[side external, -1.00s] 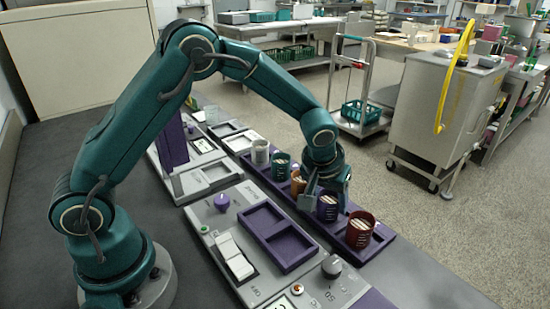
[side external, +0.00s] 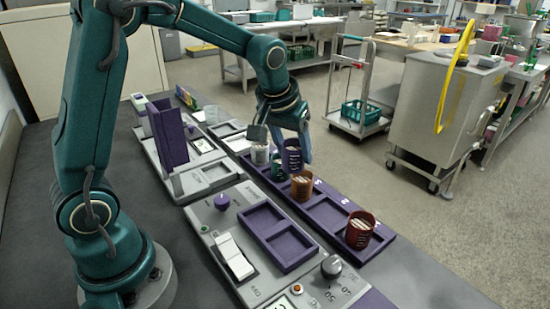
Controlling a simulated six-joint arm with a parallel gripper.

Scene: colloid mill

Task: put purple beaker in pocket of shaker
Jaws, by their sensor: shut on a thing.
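The purple beaker (side external: 292,157) is held upright in my gripper (side external: 283,135), which is shut on it. A grey machine (side external: 206,231) in front of the rack carries a purple plate with two empty pockets (side external: 262,219). Other grey machines with pockets (side external: 216,173) stand farther back. I cannot tell for sure from the picture which one is the shaker.
A red beaker (side external: 359,231) stands near the rack's front end, beside an empty rack place (side external: 328,211). A purple upright panel (side external: 168,132) rises behind the pocket plate. A knob (side external: 331,267) sits on the front machine.

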